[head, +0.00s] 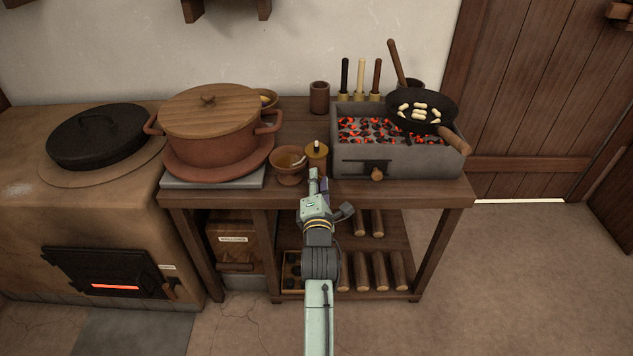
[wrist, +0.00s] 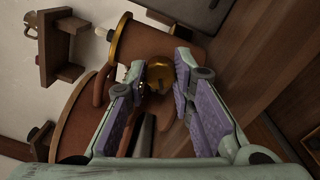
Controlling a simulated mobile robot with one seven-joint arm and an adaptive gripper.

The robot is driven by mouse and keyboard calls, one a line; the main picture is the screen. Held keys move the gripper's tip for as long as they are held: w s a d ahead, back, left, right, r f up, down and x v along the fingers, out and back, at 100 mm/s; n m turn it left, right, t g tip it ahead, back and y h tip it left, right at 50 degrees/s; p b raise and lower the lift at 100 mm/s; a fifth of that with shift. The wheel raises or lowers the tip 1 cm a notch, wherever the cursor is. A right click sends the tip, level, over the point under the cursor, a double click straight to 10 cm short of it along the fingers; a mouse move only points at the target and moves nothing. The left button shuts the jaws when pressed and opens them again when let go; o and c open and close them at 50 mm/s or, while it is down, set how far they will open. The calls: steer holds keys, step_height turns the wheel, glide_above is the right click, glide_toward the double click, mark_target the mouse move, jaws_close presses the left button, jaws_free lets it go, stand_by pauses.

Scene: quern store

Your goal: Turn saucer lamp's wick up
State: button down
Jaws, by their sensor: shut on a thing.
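The saucer lamp shows its brass top (head: 317,152) and a short pale wick (head: 317,143) at the table's front edge in the head view; my arm hides its lower part. In the wrist view its brown clay body (wrist: 150,42) lies sideways, with the brass top at its left. A brass wick knob (wrist: 159,70) sticks out from the lamp toward me. My gripper (wrist: 158,76) is shut on this knob, one pad on each side. In the head view my gripper (head: 319,182) is directly in front of the lamp, and the knob is hidden.
A clay bowl (head: 289,167) stands close left of the lamp. A lidded pot (head: 208,130) is further left. A brazier (head: 400,158) with glowing coals is at the right, with a pan (head: 423,106) over it. Logs (head: 379,272) lie on the shelf below.

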steer(key=c, duration=1.4)
jaws_free()
steer(key=shift+o, duration=0.2)
